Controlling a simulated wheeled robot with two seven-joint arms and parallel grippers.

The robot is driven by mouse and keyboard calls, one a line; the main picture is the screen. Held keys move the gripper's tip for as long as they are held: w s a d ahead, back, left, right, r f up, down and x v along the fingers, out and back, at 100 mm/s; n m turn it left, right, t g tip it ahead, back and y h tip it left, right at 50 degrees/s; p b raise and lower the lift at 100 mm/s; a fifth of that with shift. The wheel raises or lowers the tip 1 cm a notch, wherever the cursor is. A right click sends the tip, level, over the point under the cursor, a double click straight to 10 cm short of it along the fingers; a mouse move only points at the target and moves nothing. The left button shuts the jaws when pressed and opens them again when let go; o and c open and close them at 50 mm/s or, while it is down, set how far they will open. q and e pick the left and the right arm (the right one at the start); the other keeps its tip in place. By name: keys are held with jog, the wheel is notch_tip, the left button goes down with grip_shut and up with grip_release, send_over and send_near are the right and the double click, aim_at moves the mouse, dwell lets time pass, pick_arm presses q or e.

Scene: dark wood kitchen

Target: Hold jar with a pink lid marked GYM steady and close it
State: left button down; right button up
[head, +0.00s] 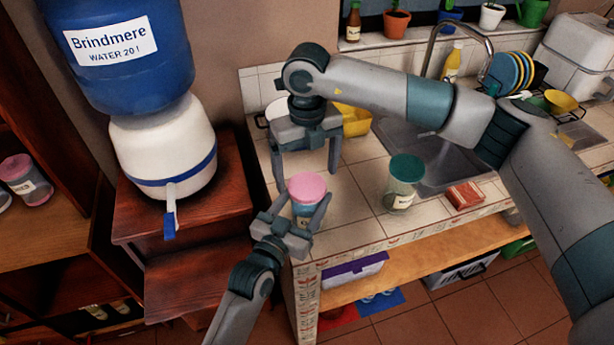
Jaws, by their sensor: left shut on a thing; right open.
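The jar with a pink lid (307,187) stands upright on the tiled counter near its front left corner. The lid sits on the jar's top; I cannot tell how tightly. The jar's marking is hidden. My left gripper (301,220) is shut on the jar's body from the front, with a finger on each side. My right gripper (307,178) is open and points down from above, its fingers apart and empty, above and behind the pink lid.
A jar with a green lid (407,168) stands to the right on the counter, with a small red box (464,195) beyond it. A yellow bowl (353,121) is behind my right gripper. The sink (440,160) lies behind the green-lidded jar. A water dispenser (162,150) stands at left.

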notch_tip(320, 180, up, 9)
jog(key=shift+r, duration=0.2)
dwell(0.3)
pick_arm(q)
jog(key=shift+c, duration=2.2)
grip_release()
jog(key=shift+b+v, duration=0.3)
jog(key=shift+v, duration=0.55)
pick_arm(e)
notch_tip(320, 180, down, 5)
jog(key=b, duration=0.4)
jog(key=shift+r, duration=0.15)
pick_arm(q)
jog(key=v, duration=1.5)
jog(key=shift+s, duration=0.35)
jog(key=shift+a, duration=0.2)
